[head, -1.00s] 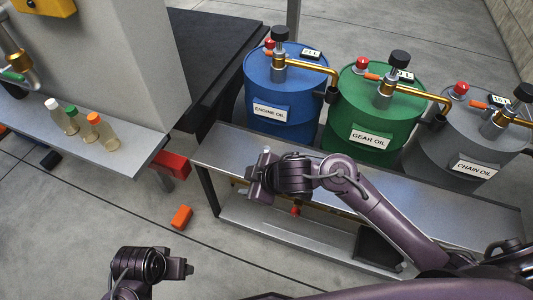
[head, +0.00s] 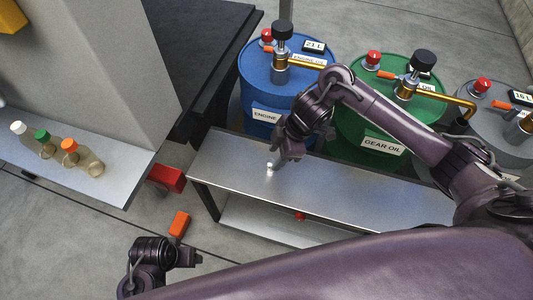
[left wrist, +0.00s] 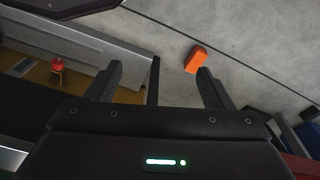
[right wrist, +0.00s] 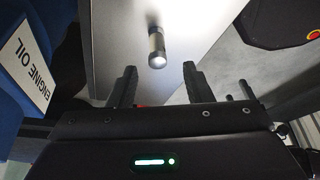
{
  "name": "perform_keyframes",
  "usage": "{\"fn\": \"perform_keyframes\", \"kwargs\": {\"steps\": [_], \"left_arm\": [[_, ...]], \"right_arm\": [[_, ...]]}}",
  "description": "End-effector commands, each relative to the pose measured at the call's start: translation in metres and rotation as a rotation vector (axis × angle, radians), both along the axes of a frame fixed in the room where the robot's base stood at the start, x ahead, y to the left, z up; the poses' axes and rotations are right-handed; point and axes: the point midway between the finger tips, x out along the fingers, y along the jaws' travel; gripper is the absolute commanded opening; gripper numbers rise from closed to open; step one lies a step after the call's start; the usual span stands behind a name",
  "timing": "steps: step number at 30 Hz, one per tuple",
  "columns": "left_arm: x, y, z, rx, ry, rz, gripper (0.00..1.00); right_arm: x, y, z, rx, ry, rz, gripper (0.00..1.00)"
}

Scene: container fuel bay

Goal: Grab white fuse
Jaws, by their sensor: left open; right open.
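The white fuse (head: 270,168) stands out as a small pale piece on the metal bench top (head: 330,190), in front of the blue drum. In the right wrist view it is a short cylinder (right wrist: 157,42) with a bright white end, ahead of the fingers and roughly centred between them. My right gripper (head: 284,158) is open, pointing down close to the fuse; no contact shows. It also shows in the right wrist view (right wrist: 158,82). My left gripper (head: 193,258) is open and empty, low in front of the bench, and shows in the left wrist view (left wrist: 158,78).
Blue (head: 262,85), green (head: 355,125) and grey (head: 480,130) oil drums with pumps stand behind the bench. A shelf (head: 120,180) at left holds several capped bottles. An orange block (head: 179,224) lies on the floor. The bench top right of the fuse is clear.

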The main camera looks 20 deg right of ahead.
Motion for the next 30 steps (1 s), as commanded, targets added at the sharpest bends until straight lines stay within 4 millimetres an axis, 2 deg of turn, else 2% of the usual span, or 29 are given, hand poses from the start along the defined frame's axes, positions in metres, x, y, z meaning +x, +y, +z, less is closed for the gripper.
{"fn": "perform_keyframes", "kwargs": {"steps": [1, 8, 14, 18, 26, 30], "left_arm": [[-0.001, -0.001, 0.004, -0.001, 0.000, -0.003, 0.75], [-0.003, -0.002, 0.023, 0.001, 0.005, -0.010, 0.75], [-0.009, -0.003, 0.053, 0.003, 0.008, -0.022, 0.75], [-0.005, -0.009, 0.048, -0.013, -0.023, -0.034, 0.75], [-0.004, -0.010, 0.049, -0.017, -0.031, -0.036, 0.75], [-0.004, -0.010, 0.049, -0.017, -0.031, -0.036, 0.75]], "right_arm": [[-0.001, 0.003, -0.009, 0.001, 0.004, 0.002, 0.46], [0.003, 0.008, -0.026, 0.000, 0.001, 0.000, 0.46], [0.008, 0.014, -0.051, 0.000, 0.001, 0.000, 0.46], [0.009, 0.020, -0.064, 0.000, -0.001, 0.001, 0.46], [0.009, 0.021, -0.065, -0.001, -0.001, 0.001, 0.46], [0.009, 0.021, -0.065, -0.001, -0.002, 0.000, 0.30]]}}
